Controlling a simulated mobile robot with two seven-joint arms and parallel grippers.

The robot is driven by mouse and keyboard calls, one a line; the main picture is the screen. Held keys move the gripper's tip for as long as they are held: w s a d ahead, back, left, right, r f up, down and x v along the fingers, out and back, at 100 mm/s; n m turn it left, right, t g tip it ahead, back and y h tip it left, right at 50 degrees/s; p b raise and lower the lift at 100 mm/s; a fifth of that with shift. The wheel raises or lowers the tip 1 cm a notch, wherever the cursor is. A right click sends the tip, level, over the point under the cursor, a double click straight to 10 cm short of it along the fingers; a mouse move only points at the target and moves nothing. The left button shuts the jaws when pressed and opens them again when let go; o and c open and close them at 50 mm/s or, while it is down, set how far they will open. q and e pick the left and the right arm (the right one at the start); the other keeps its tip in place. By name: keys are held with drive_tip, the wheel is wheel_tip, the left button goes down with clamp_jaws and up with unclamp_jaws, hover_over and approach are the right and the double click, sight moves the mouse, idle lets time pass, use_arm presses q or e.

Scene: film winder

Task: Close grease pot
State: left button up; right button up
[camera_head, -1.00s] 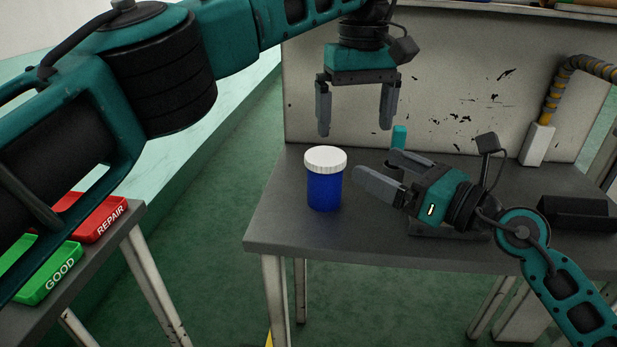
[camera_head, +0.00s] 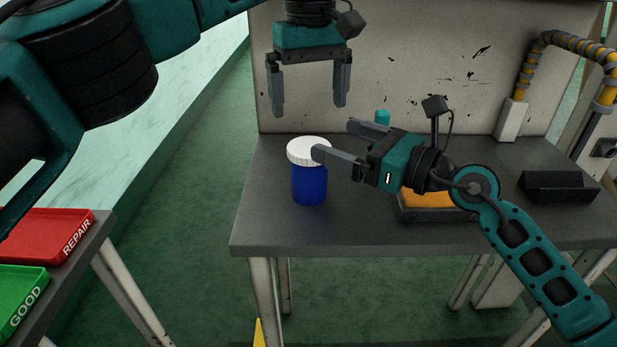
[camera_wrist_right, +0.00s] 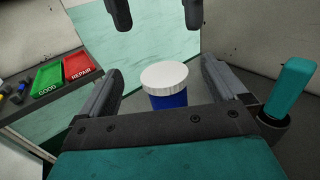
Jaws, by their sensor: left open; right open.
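The grease pot is a blue jar (camera_head: 309,184) standing upright on the grey table, with a white ribbed lid (camera_head: 307,150) on its top. I cannot tell whether the lid is screwed tight. My left gripper (camera_head: 310,108) is open and empty above the pot, fingers pointing down. My right gripper (camera_head: 333,140) is open and comes from the right; its near finger overlaps the lid's right edge in the head view. In the right wrist view the lid (camera_wrist_right: 164,75) and blue jar (camera_wrist_right: 169,101) show between and beyond the open fingers (camera_wrist_right: 160,82).
A teal-handled item (camera_head: 382,117) stands behind my right gripper. An orange-topped tray (camera_head: 427,200) and a black holder (camera_head: 558,187) are to the right. Red REPAIR (camera_head: 45,235) and green GOOD (camera_head: 20,290) trays lie on the left table. The grey table's (camera_head: 300,232) front left is clear.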

sight(325, 175)
wheel_tip(325, 175, down, 8)
drive_tip(key=shift+f, duration=0.1)
drive_tip(key=x, duration=0.5)
drive_tip(key=shift+w+a, duration=0.25)
drive_tip(key=shift+a, duration=0.1)
drive_tip(key=shift+x, duration=0.85)
drive_tip(key=shift+c, duration=0.4)
